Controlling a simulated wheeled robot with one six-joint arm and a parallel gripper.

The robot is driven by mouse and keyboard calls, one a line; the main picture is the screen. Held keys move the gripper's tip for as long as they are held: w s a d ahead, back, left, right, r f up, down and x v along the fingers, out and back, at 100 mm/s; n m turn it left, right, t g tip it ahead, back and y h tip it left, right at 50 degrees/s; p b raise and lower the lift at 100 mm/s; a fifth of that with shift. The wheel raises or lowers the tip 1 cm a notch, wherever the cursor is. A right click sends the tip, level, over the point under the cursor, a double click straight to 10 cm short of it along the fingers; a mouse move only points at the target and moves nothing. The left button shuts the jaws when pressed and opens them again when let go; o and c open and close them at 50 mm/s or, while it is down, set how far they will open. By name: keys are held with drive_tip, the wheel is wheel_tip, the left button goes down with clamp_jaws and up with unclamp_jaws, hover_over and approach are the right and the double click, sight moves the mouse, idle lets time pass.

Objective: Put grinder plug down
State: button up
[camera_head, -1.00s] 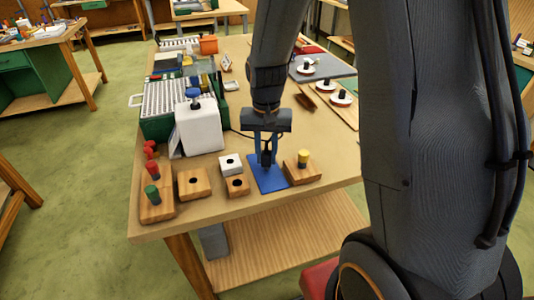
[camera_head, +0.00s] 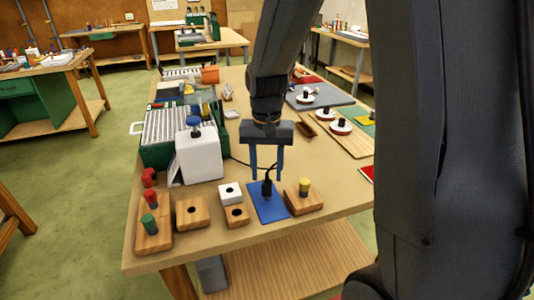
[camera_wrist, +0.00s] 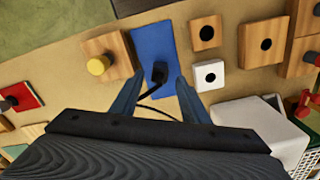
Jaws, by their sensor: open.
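The grinder plug (camera_head: 267,188) is black and stands on a blue mat (camera_head: 272,211) near the table's front edge. It also shows in the wrist view (camera_wrist: 159,72), on the blue mat (camera_wrist: 150,38), with its cord curving back toward my gripper. My gripper (camera_head: 267,178) is open above and behind the plug. In the wrist view the two blue fingers of my gripper (camera_wrist: 158,88) are spread to either side of the plug and its cord, apart from the plug. The cord runs left on the table toward the white grinder (camera_head: 199,155).
A wooden block with a yellow-topped peg (camera_head: 304,188) stands just right of the mat. A white holed block (camera_head: 230,193) and wooden holed blocks (camera_head: 192,211) stand to the left. A block with red and green pegs (camera_head: 153,235) is farther left.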

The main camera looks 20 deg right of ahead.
sight(267, 183)
wheel_tip(267, 183, up, 7)
drive_tip(key=b, duration=0.2)
drive_tip(key=s+f+n+t, duration=0.1)
drive_tip(key=s+f+n, duration=0.3)
drive_tip(key=s+f, duration=0.4)
drive_tip(key=s, duration=0.3)
drive_tip(key=shift+n+t, duration=0.3)
